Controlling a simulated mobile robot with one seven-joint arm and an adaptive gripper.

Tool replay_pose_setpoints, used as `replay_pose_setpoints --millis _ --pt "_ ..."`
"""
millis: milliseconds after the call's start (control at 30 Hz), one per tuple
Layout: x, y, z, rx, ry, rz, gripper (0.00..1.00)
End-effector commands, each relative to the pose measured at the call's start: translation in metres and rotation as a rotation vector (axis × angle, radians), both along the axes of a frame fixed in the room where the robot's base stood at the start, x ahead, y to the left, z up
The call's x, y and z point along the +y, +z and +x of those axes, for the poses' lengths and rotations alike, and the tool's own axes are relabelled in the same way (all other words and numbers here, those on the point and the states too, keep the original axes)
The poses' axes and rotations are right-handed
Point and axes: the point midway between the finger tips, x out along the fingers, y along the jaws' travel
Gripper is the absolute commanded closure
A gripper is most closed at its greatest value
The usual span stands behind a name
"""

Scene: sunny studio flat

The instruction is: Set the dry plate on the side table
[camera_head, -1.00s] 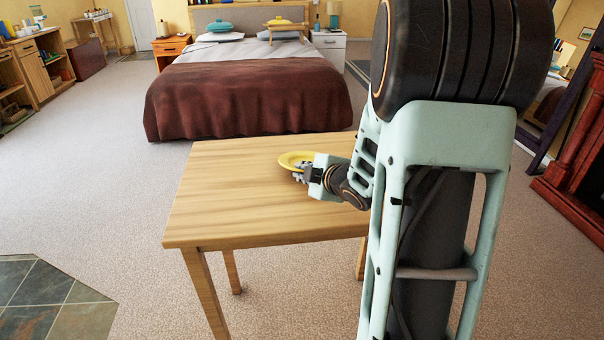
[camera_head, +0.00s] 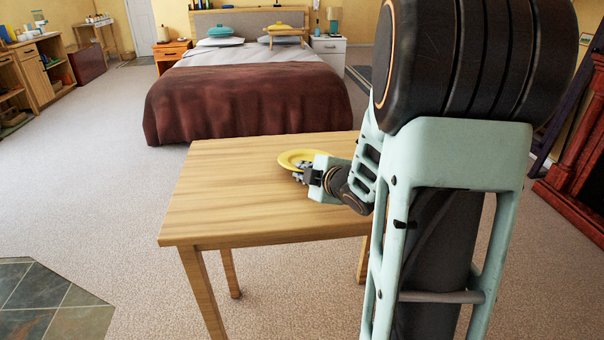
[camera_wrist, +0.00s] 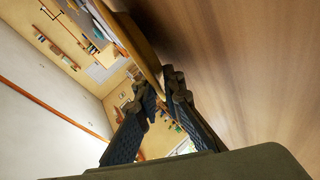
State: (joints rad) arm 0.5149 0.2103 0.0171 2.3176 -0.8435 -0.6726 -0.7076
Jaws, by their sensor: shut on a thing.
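The yellow plate (camera_head: 292,158) is over the far right part of the wooden side table (camera_head: 225,190), roughly level. I cannot tell whether it touches the tabletop or is just above it. My gripper (camera_head: 303,172) is shut on the plate's near right edge, low over the table. In the wrist view my gripper's dark fingers (camera_wrist: 168,88) meet at a thin yellow-brown strip, which seems to be the plate edge-on. The table's wood surface (camera_wrist: 250,70) fills the right of that view. My arm hides the table's right side in the head view.
The tabletop is bare on its left and front. A bed with a dark red cover (camera_head: 245,105) stands behind the table. Carpet around the table is clear. A dark tiled patch (camera_head: 45,300) lies at front left, and a reddish wooden piece (camera_head: 575,190) stands at the right.

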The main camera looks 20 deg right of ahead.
Motion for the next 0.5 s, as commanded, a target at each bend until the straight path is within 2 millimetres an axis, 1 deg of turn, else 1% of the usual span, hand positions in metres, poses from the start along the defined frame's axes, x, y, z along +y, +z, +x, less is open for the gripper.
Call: replay_pose_setpoints --millis 400,433,500 --pt "0.0003 0.0007 0.0001 -0.011 0.0 -0.006 1.0" --pt "0.0002 0.0006 0.0 -0.011 0.0 -0.006 0.89" --pt "0.0003 0.0004 0.0001 -0.01 0.001 -0.006 0.81"
